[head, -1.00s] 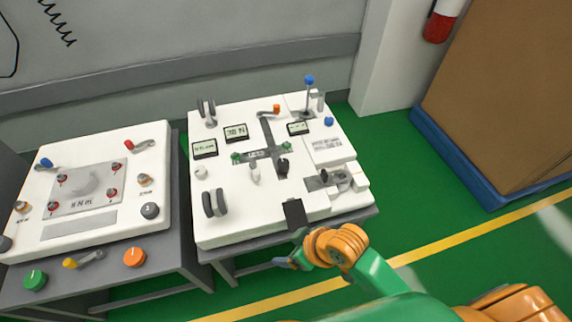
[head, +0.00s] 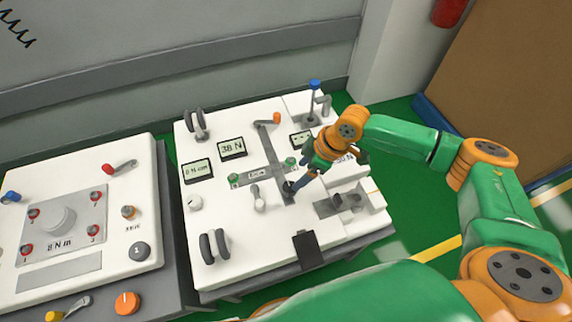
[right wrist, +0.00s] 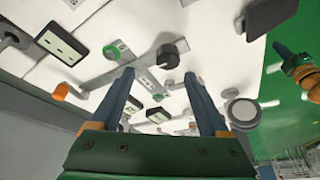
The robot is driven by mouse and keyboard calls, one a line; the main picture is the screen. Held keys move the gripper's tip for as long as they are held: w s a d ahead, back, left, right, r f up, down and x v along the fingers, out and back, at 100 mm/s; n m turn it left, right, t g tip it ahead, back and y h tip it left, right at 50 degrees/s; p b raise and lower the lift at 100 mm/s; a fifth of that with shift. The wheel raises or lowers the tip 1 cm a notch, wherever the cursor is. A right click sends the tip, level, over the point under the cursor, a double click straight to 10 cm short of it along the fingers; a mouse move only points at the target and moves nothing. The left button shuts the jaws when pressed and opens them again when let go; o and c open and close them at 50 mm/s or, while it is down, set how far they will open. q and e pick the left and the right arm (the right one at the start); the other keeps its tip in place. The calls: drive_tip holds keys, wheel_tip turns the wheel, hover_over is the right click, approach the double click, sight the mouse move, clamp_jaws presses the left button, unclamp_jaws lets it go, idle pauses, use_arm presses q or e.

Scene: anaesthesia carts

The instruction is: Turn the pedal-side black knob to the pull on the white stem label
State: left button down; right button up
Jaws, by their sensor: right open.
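The black knob (head: 288,188) stands in the long grey slot of the white right-hand panel (head: 235,265), on the side towards the black pedal (head: 305,248). My right gripper (head: 298,186) is low over the panel, with its fingertips close by the knob in the head view. The right wrist view shows its two blue fingers (right wrist: 162,85) apart, with a dark knob (right wrist: 168,58) beyond and between them. I cannot tell whether they touch it. I cannot read any stem label. What looks like my left gripper (right wrist: 288,53) shows partly in the wrist view.
A white-topped lever (head: 259,199) stands left of the slot. Two green knobs (head: 234,180) flank the slot's crosspiece. A blue-topped lever (head: 314,100), an orange-ended crank (head: 275,118) and small displays (head: 232,147) are farther back. Another white panel (head: 85,205) stands left.

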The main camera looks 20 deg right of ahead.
sight(290, 188)
drive_tip(key=f, duration=0.1)
drive_tip(key=a+f+b, duration=0.1)
drive_tip(key=f, duration=0.1)
drive_tip(key=a+f, duration=0.1)
drive_tip(key=f, duration=0.1)
drive_tip(key=shift+s, duration=0.2)
drive_tip(key=shift+w+a+f, duration=0.15)
drive_tip(key=shift+w+f, duration=0.1)
drive_tip(key=shift+f, duration=0.1)
drive_tip(key=shift+s+r, duration=0.1)
drive_tip(key=shift+s, duration=0.05)
drive_tip(key=shift+c, duration=0.9)
use_arm(q)
drive_tip(key=shift+s+f, duration=0.65)
drive_tip(key=shift+s, duration=0.15)
use_arm(e)
clamp_jaws()
